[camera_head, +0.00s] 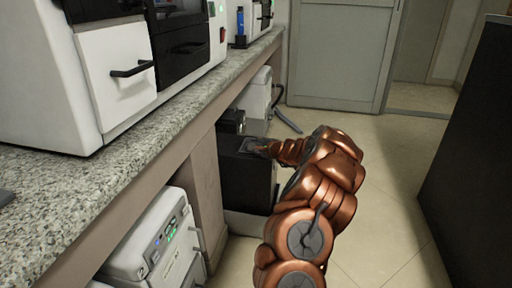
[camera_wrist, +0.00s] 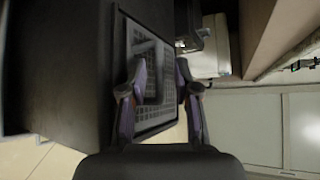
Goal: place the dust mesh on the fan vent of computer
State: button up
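The black computer (camera_head: 245,182) stands under the counter, and its dark side fills the left of the wrist view (camera_wrist: 60,75). A flat dark-framed mesh panel (camera_wrist: 148,50) with a light grid lies against the computer's top face. It shows small and grey in the head view (camera_head: 253,145). The fan vent cannot be told apart from the mesh. My gripper (camera_wrist: 161,65) is at this panel, with its two fingers spread apart. The left finger overlaps the panel and the right finger is by its right edge. I see nothing clamped between the fingertips; contact with the panel is unclear.
A granite counter (camera_head: 120,165) with white machines (camera_head: 118,75) overhangs on the left. A white unit (camera_head: 160,240) stands below it, nearer me. A counter support (camera_head: 207,195) is beside the computer. A dark cabinet (camera_head: 475,150) stands right; the floor (camera_head: 385,190) between is clear.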

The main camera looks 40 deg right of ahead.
jog(key=shift+r, duration=0.1)
jog(key=p+v, duration=0.3)
jog(key=v, duration=0.9)
jog(key=shift+s+d, duration=0.1)
jog(key=shift+s, duration=0.05)
dwell(0.5)
